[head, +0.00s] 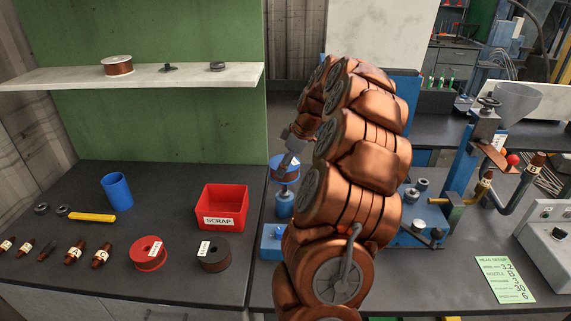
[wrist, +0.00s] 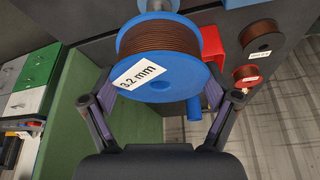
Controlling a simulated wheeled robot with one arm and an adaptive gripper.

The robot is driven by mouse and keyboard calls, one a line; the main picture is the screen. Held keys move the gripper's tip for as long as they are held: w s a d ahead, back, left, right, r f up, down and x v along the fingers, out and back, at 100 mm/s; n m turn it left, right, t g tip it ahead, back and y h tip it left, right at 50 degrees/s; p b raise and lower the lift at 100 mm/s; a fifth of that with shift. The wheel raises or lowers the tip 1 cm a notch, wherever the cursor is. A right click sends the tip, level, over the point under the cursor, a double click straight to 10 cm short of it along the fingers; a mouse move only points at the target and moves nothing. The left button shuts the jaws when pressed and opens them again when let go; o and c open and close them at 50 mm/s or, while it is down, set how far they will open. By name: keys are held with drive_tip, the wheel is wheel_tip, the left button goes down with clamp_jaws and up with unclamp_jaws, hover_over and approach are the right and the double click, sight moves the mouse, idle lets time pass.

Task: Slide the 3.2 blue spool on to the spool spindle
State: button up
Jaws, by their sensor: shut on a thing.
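The blue spool with brown wire and a "3.2 mm" label (wrist: 158,82) is between the two fingers of my gripper (wrist: 160,95), which is shut on it. In the head view the blue spool (head: 284,177) is held roughly flat above a blue upright post (head: 285,206), apparently the spool spindle stand. My gripper (head: 285,165) is partly hidden by my arm there. A blue rounded part also shows beyond the spool in the wrist view (wrist: 158,5). Whether the spool's hole is around the spindle is hidden.
A red scrap bin (head: 221,208) stands left of the spool. A machine with a hopper (head: 517,100) stands right.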

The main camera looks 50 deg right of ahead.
sight(286, 193)
drive_tip(key=shift+f+b, duration=2.55)
drive_tip(key=shift+f, duration=0.9)
idle(0.4)
drive_tip(key=o, duration=1.6)
drive_tip(key=shift+r, duration=0.1)
drive_tip(key=v, duration=1.2)
